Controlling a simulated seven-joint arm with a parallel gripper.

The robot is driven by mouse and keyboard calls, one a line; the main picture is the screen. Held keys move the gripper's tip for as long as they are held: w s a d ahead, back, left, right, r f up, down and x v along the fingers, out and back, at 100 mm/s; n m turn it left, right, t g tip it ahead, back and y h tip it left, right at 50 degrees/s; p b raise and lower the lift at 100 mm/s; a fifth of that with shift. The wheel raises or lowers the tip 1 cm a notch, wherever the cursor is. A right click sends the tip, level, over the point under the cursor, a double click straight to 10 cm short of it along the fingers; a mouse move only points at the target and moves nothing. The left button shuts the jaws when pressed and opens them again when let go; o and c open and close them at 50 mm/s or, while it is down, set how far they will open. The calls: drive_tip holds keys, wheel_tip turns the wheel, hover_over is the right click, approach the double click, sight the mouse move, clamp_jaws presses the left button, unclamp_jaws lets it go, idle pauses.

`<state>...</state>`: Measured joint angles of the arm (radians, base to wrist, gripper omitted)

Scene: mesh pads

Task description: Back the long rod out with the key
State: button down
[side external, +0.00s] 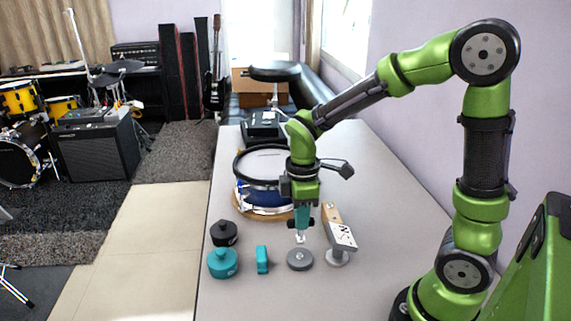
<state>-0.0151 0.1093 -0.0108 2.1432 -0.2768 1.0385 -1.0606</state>
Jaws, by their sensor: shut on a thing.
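My gripper (300,223) points straight down over the front part of the table. It is shut on a teal piece (302,212), seemingly the key, with a pale metal tip below the fingers. The tip is above or at a grey round disc (300,260); I cannot tell whether they touch. The drum (262,196), with a white mesh head, dark rim and blue shell, sits behind and left of my gripper. I cannot make out the long rod for certain; my gripper and arm hide part of the drum's right side.
A teal knobbed piece (222,264), a black knobbed piece (224,233) and a small teal block (262,260) stand to the left. A wood and metal piece on a grey foot (338,238) stands close right. A black device (263,128) lies behind. The table's (385,190) right side is clear.

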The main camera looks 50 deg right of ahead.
drive_tip(key=shift+r, duration=0.75)
drive_tip(key=shift+d+f, duration=0.2)
drive_tip(key=shift+d, duration=0.15)
drive_tip(key=w+d+r+m, duration=0.5)
drive_tip(key=d+m, duration=0.3)
drive_tip(key=m, duration=0.1)
drive_tip(key=w+d+r+m, duration=0.4)
drive_tip(key=d+r+m, duration=0.2)
drive_tip(key=m, duration=0.3)
drive_tip(key=shift+w+d, duration=0.35)
drive_tip(key=shift+d, duration=0.55)
drive_tip(key=shift+f, duration=3.25)
